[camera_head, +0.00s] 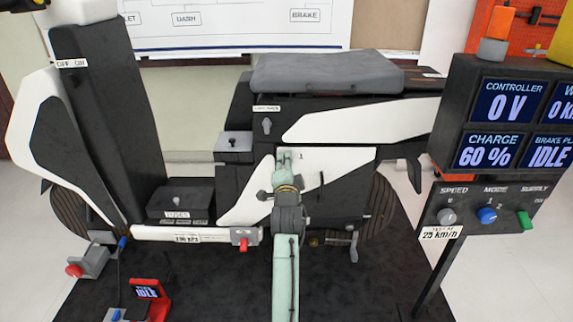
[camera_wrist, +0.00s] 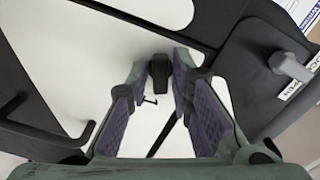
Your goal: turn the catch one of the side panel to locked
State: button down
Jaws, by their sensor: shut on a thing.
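The side panel (camera_head: 345,165) is a white and black cover on the scooter-like chassis, below the grey seat. A small "1" is marked on it beside my gripper (camera_head: 284,158), which covers catch one in the head view. In the wrist view, catch one (camera_wrist: 159,70) is a small dark knob on the white side panel (camera_wrist: 110,40). My gripper (camera_wrist: 161,84) is shut on it, with a purple-padded finger on each side. The catch's own marks are hidden, so I cannot tell its turned position.
A grey seat (camera_head: 325,74) is above. A display and knob console (camera_head: 485,215) stands at right.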

jog(key=n, duration=1.3)
jog(key=shift+n, duration=0.4)
jog(key=c, duration=1.6)
grip_release()
jog(key=shift+a, duration=0.1)
jog(key=shift+c, duration=0.2)
jog(key=s, duration=1.2)
